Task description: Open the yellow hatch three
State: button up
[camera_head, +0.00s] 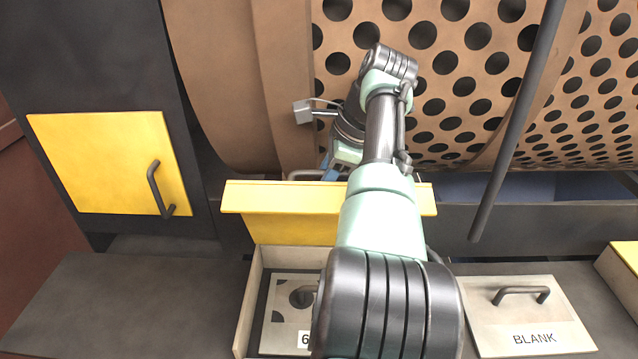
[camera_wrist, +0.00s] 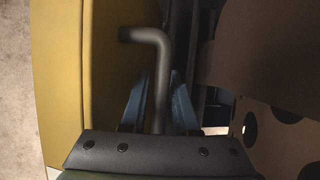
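A yellow hatch panel (camera_head: 290,228) stands in the middle of the head view, partly hidden behind my arm. Its number does not show. A dark bar handle (camera_head: 305,174) shows just above its upper edge. In the wrist view the yellow panel (camera_wrist: 82,70) fills the left side, with the bent dark handle (camera_wrist: 163,85) beside it. My gripper (camera_wrist: 162,88) has its blue fingers on both sides of the handle, closely around it, and appears shut on it. In the head view my gripper (camera_head: 331,168) is mostly hidden by my arm.
Another yellow hatch (camera_head: 105,160) with a dark handle is at the left. The perforated brown drum (camera_head: 290,80) lies behind. A dark rod (camera_head: 515,130) slants down at the right. A plate marked BLANK (camera_head: 530,318) and a plate marked 6 (camera_head: 285,335) lie in front.

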jog(key=shift+w, duration=0.1)
jog(key=v, duration=1.3)
jog(key=shift+c, duration=0.3)
